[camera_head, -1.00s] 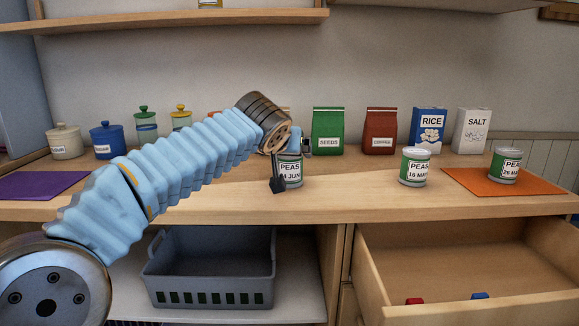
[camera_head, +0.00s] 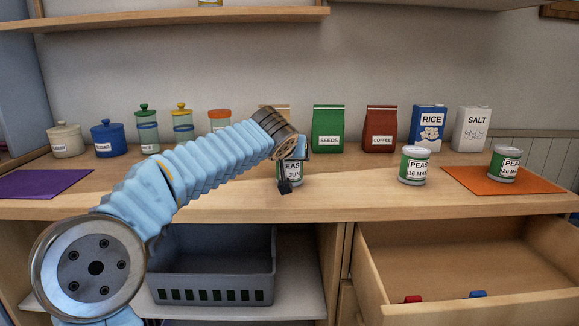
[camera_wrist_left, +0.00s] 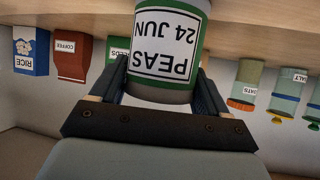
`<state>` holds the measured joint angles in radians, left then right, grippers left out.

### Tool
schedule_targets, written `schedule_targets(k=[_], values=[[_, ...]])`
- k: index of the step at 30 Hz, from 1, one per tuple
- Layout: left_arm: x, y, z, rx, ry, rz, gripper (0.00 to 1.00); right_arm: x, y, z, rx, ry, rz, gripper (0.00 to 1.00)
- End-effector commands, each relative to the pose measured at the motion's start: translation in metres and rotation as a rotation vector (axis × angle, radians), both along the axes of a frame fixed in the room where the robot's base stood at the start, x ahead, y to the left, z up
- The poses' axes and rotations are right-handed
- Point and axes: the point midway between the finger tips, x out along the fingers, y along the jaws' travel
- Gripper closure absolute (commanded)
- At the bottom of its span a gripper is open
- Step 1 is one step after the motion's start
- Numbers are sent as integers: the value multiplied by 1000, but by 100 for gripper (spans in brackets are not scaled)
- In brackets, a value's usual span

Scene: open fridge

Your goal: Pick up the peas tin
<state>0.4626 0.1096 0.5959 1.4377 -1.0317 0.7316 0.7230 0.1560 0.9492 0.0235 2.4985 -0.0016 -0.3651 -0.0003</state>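A green and white peas tin labelled 24 JUN (camera_head: 294,176) stands on the wooden counter, partly hidden by my left gripper (camera_head: 289,170). In the left wrist view this peas tin (camera_wrist_left: 165,50) appears upside down, with its top end towards the palm. The fingers of my left gripper (camera_wrist_left: 163,88) are spread, one on each side of the tin, with no clear grip on it. Another peas tin, dated 16 MAY (camera_head: 414,166), stands to the right. A third peas tin (camera_head: 504,164) stands on the orange mat (camera_head: 465,183). My right gripper is not in view.
Along the back stand jars, a green seeds bag (camera_head: 328,128), a coffee bag (camera_head: 380,128), a rice box (camera_head: 429,128) and a salt box (camera_head: 472,130). A purple mat (camera_head: 40,184) lies left. Below are a grey basket (camera_head: 215,280) and an open drawer (camera_head: 460,265).

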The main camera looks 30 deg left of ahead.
Motion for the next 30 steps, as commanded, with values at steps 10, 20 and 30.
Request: schedule_targets(k=[10, 20, 30], values=[[0, 0, 1, 1, -2, 0, 73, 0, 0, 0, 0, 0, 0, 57], [0, 0, 20, 0, -5, 0, 73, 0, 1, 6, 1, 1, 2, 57], [-31, -43, 97, -1, -8, -6, 73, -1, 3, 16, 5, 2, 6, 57]])
